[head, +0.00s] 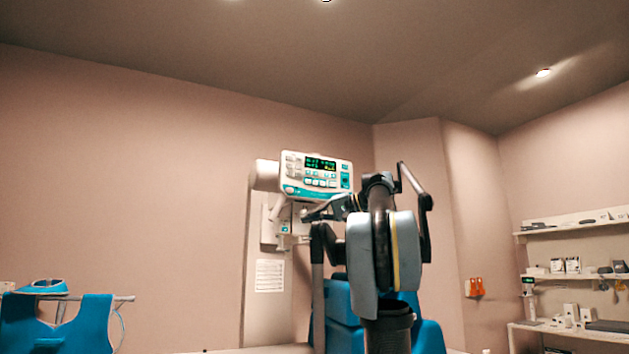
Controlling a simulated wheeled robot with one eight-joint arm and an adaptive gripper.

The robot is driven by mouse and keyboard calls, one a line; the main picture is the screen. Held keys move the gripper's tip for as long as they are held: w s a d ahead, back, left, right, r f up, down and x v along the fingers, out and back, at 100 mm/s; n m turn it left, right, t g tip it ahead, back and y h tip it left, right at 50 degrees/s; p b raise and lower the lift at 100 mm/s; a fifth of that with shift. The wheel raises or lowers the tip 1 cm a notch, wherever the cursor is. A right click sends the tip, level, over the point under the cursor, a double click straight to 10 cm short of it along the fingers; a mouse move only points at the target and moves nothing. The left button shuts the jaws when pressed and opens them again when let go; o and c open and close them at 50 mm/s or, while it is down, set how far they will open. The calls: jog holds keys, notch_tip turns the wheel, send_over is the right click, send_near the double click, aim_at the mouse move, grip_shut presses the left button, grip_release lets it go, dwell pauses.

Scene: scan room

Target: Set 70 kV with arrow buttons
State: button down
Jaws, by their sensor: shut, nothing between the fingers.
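The control panel (304,190) is a white and teal box on the wall unit, tilted slightly in the head view. Its dark display (320,163) shows green and yellow characters too small to read. Rows of small buttons (318,181) sit below and beside the display; I cannot tell which are the arrow buttons. My gripper (306,215) is shut and empty. It points left, just below the panel's lower edge in the picture. I cannot tell its distance from the panel. My arm hides part of what is behind it.
A blue chair (338,322) stands behind my arm. A printed sheet (269,275) hangs below the panel. Blue aprons (85,325) hang on a rack at the lower left. Shelves (580,280) with small items line the right wall.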

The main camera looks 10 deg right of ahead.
jog(key=w+d+r+t+y, duration=0.1)
jog(key=d+r, duration=0.3)
jog(key=r, duration=0.6)
jog(key=w+d+r+t+y, duration=0.2)
jog(key=w+d+r+y, duration=0.1)
jog(key=r, duration=0.7)
jog(key=shift+w+d+r+t, duration=0.3)
jog(key=shift+w+d, duration=0.55)
jog(key=shift+w+a, duration=0.45)
jog(key=shift+w, duration=0.95)
jog(key=shift+w+a, duration=0.5)
jog(key=shift+w, duration=0.9)
jog(key=shift+w+a, duration=0.45)
jog(key=shift+w, duration=0.95)
jog(key=shift+w+a, duration=0.2)
jog(key=shift+w, duration=0.5)
jog(key=shift+s, duration=0.15)
jog(key=shift+s+d, duration=0.25)
jog(key=shift+s, duration=0.35)
jog(key=shift+s, duration=0.1)
jog(key=shift+s+d, duration=0.25)
jog(key=shift+s, duration=0.5)
jog(key=shift+s+d, duration=0.25)
jog(key=shift+s, duration=0.55)
jog(key=shift+s+d, duration=0.25)
jog(key=shift+s, duration=0.5)
